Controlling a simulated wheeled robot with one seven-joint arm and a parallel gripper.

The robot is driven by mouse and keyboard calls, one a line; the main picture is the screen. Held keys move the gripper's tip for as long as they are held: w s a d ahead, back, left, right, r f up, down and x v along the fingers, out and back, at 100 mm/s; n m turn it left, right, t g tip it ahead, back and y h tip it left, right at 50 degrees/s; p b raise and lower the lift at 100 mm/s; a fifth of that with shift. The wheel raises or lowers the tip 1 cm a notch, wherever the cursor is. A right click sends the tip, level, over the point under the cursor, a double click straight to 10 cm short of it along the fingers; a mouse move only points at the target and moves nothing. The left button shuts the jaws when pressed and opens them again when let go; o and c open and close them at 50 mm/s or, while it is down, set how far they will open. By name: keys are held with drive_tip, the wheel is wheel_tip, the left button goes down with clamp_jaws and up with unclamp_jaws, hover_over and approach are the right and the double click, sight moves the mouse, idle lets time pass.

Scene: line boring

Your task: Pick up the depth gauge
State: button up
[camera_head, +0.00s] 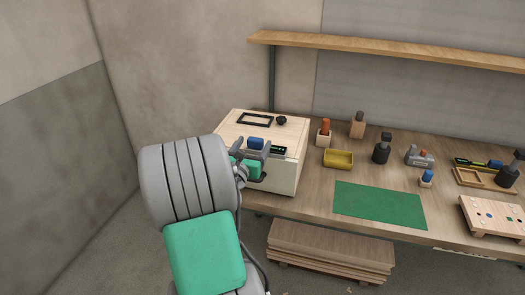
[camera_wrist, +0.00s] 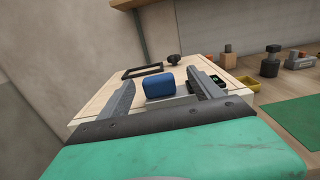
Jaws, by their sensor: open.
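My gripper (camera_head: 251,152) is open at the front edge of a pale wooden box top (camera_head: 241,126). In the wrist view my gripper (camera_wrist: 160,80) has a grey finger on each side of a rounded blue block (camera_wrist: 160,86). The blue block also shows in the head view (camera_head: 256,143), and the fingers look clear of it. A small black device with a green-lit display (camera_head: 278,150) lies just right of the block; in the wrist view the right finger partly covers it (camera_wrist: 218,83). I cannot tell for sure which of these is the depth gauge.
A black rectangular frame (camera_head: 255,119) and a black knob (camera_head: 281,120) are at the back of the box top. Right of it, the workbench (camera_head: 310,185) holds a yellow tray (camera_head: 338,159), a green mat (camera_head: 380,204) and several tools. A shelf (camera_head: 390,45) runs above.

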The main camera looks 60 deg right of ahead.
drive_tip(key=d, duration=0.2)
drive_tip(key=w+d+p, duration=0.1)
drive_tip(key=d, duration=0.1)
drive_tip(key=d+p, duration=0.1)
drive_tip(key=d, duration=0.1)
drive_tip(key=shift+w+d+f, duration=0.15)
drive_tip(key=shift+w+d, duration=0.1)
drive_tip(key=shift+d, duration=0.15)
drive_tip(key=shift+a, duration=0.1)
clamp_jaws()
